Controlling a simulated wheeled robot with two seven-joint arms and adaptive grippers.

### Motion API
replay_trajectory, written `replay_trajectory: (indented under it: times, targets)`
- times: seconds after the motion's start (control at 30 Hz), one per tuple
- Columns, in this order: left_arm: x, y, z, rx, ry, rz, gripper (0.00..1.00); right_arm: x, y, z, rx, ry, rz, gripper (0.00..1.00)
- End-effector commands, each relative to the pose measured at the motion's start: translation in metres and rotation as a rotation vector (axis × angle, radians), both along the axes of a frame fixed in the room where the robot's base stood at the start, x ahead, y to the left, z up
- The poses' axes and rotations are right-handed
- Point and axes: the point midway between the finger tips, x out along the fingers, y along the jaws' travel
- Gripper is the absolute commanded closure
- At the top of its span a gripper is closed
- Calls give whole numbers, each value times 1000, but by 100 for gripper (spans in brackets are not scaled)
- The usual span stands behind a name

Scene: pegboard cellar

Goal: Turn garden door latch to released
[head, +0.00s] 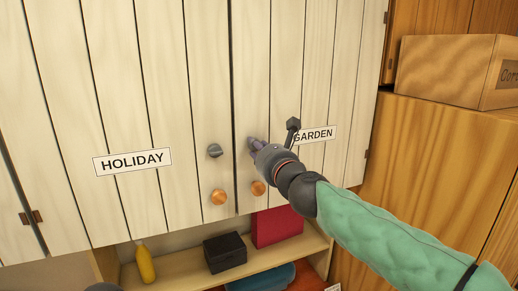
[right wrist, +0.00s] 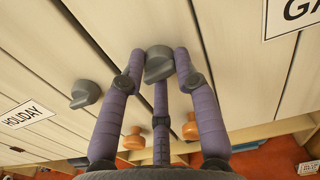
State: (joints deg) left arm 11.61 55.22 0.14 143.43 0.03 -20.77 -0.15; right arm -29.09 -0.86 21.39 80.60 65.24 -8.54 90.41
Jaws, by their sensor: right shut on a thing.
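The garden door (head: 300,80) is pale planked wood with a "GARDEN" label (head: 315,134). Its latch (right wrist: 158,63) is a grey turn knob with a raised grip. My right gripper (head: 253,143) reaches in from the right at the door's left edge. In the right wrist view its purple fingers (right wrist: 157,75) are closed around the garden latch, touching its sides.
The "HOLIDAY" door (head: 100,90) on the left has its own grey latch (head: 215,150). Round wooden knobs (head: 218,197) (head: 258,188) sit below the latches. A shelf below holds a black box (head: 225,253), a red box (head: 277,227) and a yellow bottle (head: 145,264).

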Motion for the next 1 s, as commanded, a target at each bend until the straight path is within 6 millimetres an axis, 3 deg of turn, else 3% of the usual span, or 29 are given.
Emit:
replay_trajectory:
  times: [1.0]
  targets:
    - [0, 0, 21, 0, 0, 0, 60, 1, 1, -3, -870, -354, 3, 100]
